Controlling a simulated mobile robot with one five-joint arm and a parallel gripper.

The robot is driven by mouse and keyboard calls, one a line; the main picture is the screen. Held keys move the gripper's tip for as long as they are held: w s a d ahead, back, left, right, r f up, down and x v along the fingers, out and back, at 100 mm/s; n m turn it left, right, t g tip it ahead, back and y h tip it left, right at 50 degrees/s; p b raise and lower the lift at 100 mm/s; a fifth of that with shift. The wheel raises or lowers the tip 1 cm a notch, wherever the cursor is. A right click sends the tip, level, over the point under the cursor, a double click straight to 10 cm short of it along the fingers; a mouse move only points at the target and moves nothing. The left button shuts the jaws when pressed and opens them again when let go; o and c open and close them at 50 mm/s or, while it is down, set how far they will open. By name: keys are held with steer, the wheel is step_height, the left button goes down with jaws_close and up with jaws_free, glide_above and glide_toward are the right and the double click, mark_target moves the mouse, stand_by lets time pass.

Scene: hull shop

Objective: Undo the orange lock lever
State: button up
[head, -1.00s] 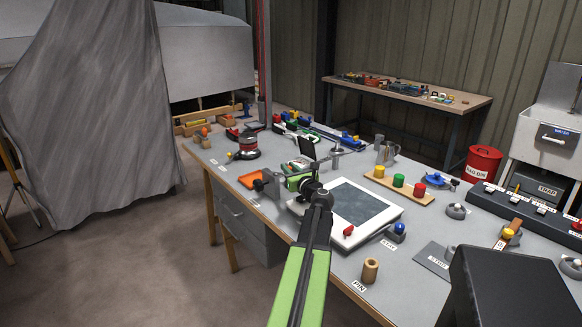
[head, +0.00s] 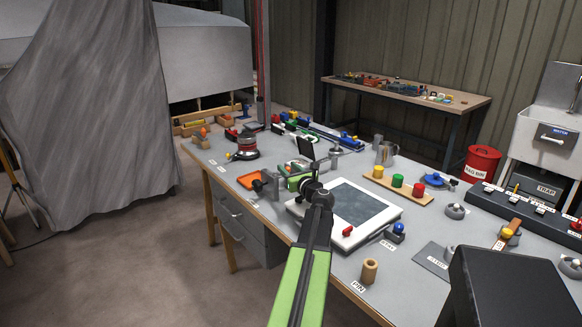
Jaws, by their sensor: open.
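My gripper (head: 270,184) is a dark shape just right of the orange piece, beyond my arm's elbow. It is open and appears empty. I cannot tell whether it touches the orange piece. My arm hides part of the bench behind it.
A white-framed panel (head: 384,212) lies right of my arm, with a red knob (head: 347,231) at its front corner. A wooden board (head: 386,190) with coloured pegs stands behind it. A red-and-black round device (head: 247,150) stands farther left.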

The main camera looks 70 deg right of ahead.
steer(key=v, duration=1.7)
steer(key=shift+s, duration=0.2)
steer(key=shift+r, duration=0.1)
